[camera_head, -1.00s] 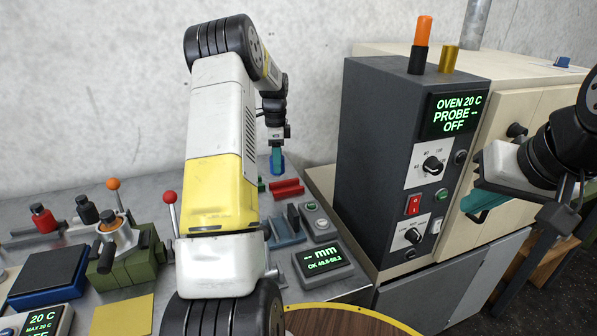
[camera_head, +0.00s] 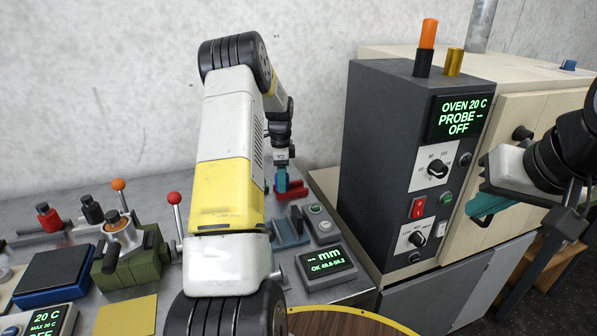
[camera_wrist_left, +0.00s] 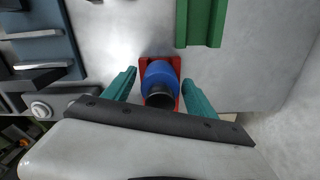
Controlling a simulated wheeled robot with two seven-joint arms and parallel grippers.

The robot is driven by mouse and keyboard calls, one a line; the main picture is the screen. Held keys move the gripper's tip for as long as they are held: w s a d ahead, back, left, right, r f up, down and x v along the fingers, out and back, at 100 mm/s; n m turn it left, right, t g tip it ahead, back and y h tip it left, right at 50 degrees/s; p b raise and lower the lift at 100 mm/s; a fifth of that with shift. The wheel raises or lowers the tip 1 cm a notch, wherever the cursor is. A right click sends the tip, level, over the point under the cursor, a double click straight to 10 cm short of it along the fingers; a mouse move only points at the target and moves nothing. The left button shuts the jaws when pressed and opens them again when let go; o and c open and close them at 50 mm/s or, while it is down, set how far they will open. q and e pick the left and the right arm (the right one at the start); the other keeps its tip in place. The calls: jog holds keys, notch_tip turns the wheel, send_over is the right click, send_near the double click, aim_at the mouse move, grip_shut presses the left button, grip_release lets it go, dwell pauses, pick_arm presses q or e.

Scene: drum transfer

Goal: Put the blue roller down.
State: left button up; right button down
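The blue roller (camera_wrist_left: 160,72) shows in the left wrist view with its dark end (camera_wrist_left: 159,99) towards the camera. It is over or in the red cradle (camera_wrist_left: 174,62), whose edges show around it. The cradle also shows in the head view (camera_head: 293,189). I cannot tell whether the roller rests on the cradle.
A green block (camera_wrist_left: 201,22) lies close beside the cradle. A blue-grey fixture (camera_head: 287,231) and a gauge display (camera_head: 326,262) stand nearer on the bench. The dark oven control box (camera_head: 385,150) rises on the right. The wall is behind.

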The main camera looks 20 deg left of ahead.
pick_arm(q)
jog(key=shift+r, duration=0.15)
notch_tip(320, 180, up, 12)
jog(key=shift+f, duration=0.1)
jog(key=s+d+r+n+t, duration=0.3)
jog(key=s+d+r+n, duration=0.2)
jog(key=s+d+r, duration=0.7)
jog(key=s+d+n+t+h, duration=0.1)
jog(key=s+d+n, duration=0.2)
jog(key=s, duration=0.8)
jog(key=s+d+n+t+h, duration=0.1)
jog(key=s+n, duration=0.4)
jog(key=s, duration=0.6)
jog(key=shift+d+r+t, duration=0.4)
jog(key=shift+d+t, duration=0.2)
jog(key=shift+d, duration=0.4)
